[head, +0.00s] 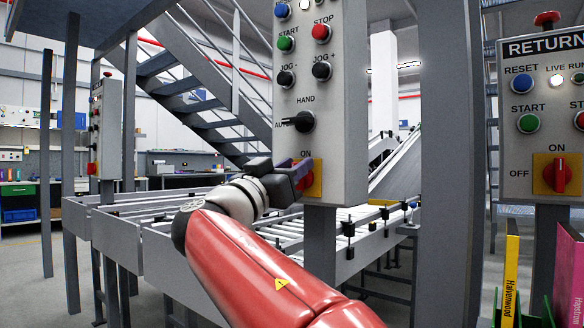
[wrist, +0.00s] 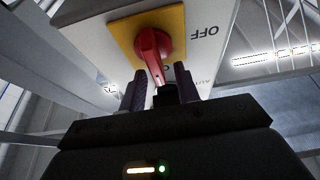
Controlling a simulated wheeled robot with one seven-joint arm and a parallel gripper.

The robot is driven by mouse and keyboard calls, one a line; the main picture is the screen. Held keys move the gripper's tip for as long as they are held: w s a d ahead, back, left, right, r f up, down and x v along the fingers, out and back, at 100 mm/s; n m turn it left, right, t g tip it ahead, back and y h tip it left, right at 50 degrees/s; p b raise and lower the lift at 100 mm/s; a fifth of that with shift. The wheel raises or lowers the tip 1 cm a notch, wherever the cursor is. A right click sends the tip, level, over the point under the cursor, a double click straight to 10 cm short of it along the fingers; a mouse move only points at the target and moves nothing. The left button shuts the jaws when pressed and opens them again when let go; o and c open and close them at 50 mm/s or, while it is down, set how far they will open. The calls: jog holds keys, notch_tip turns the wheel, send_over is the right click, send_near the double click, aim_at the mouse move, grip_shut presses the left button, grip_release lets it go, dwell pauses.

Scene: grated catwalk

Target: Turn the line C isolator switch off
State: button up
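The middle panel (head: 330,75) carries a red isolator switch on a yellow plate (head: 315,187), low down under the word ON. Its name is out of frame, so I cannot read whether it is line C. My gripper (head: 296,174) is at this switch and hides most of it in the head view. In the wrist view the red knob (wrist: 149,45) stands on its yellow plate, its handle pointing toward the ON side. OFF reads upside down to the right. My gripper's fingers (wrist: 159,82) are open, one each side of the handle's end, with gaps visible.
A RETURN panel (head: 540,100) at right has its own red isolator (head: 557,175), pointing to ON. Another panel (head: 105,125) stands at left. The black HAND/AUTO selector (head: 300,121) sits just above my gripper. A roller conveyor (head: 150,222) and stairs (head: 185,85) lie behind.

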grip_shut()
jog(key=shift+n+y, duration=0.3)
jog(key=shift+n, duration=0.2)
jog(key=n+y, duration=0.1)
jog(key=n+t+b, duration=0.1)
jog(key=n, duration=0.1)
jog(key=n+y+b, duration=0.1)
jog(key=n, duration=0.1)
jog(key=shift+w+a+f+t+y, duration=0.15)
jog(key=shift+a+t+y, duration=0.1)
jog(key=shift+t+y, duration=0.05)
jog(key=shift+w+a+f+n+g+y+p, duration=0.25)
jog(key=shift+n+y+p, duration=0.9)
jog(key=shift+n, duration=1.6)
jog(key=shift+a+f+n+g+y+p, duration=0.1)
jog(key=shift+f+n+g+y+p, duration=0.25)
jog(key=shift+n+y+p, duration=1.6)
jog(key=shift+w+a+f+n+g+h+p, duration=0.2)
jog(key=shift+n+g+p, duration=0.4)
jog(key=shift+n, duration=3)
